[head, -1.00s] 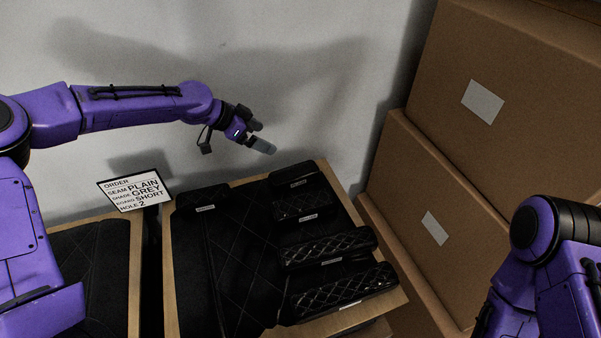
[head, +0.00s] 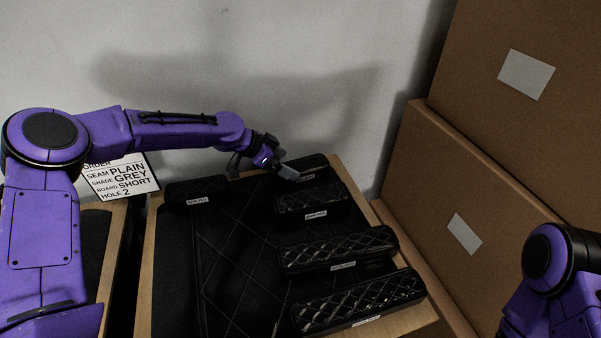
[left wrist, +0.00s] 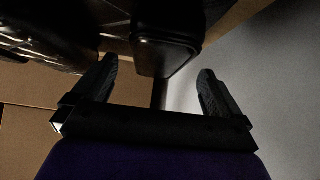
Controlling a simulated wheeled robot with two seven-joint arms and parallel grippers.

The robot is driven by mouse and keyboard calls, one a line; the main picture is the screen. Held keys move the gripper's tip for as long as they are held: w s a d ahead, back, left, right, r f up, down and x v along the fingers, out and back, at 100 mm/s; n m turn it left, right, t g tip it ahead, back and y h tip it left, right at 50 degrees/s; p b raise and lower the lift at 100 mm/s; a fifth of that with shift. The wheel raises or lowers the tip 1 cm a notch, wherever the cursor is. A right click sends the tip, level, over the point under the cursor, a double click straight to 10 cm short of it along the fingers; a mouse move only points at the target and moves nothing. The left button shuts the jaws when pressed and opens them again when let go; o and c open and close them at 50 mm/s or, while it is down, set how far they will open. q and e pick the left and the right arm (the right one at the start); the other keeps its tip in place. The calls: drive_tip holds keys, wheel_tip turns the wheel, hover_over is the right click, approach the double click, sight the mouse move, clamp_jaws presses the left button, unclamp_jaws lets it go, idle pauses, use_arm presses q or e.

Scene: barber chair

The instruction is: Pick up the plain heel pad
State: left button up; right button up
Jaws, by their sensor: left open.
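A smooth black pad (head: 310,163), seemingly the plain heel pad, lies at the far end of the board. My left gripper (head: 283,172) is at this pad's left end, pointing towards it. In the left wrist view the open fingers (left wrist: 158,90) stand wide apart, with a smooth black pad (left wrist: 165,55) ahead between them; nothing is held. I cannot tell whether a finger touches it. Another dark pad (head: 197,190) sits at the board's far left corner. The small pad labels are too blurred to read surely. My right gripper is out of view.
Several quilted pads (head: 340,249) lie nearer along the right side of the black-covered board (head: 220,265). An order card (head: 122,177) reads plain, grey, short, hole 2. Cardboard boxes (head: 480,180) stand close on the right. A pale wall (head: 300,60) is behind.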

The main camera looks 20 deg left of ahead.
sight(296, 166)
use_arm(q)
drive_tip(key=x, duration=0.5)
drive_tip(key=shift+w+d+p, duration=0.2)
drive_tip(key=shift+w+p, duration=0.05)
drive_tip(key=shift+p, duration=0.1)
drive_tip(key=shift+s, duration=0.1)
drive_tip(key=c, duration=1.1)
drive_tip(key=shift+c, duration=0.2)
drive_tip(key=shift+r, duration=0.2)
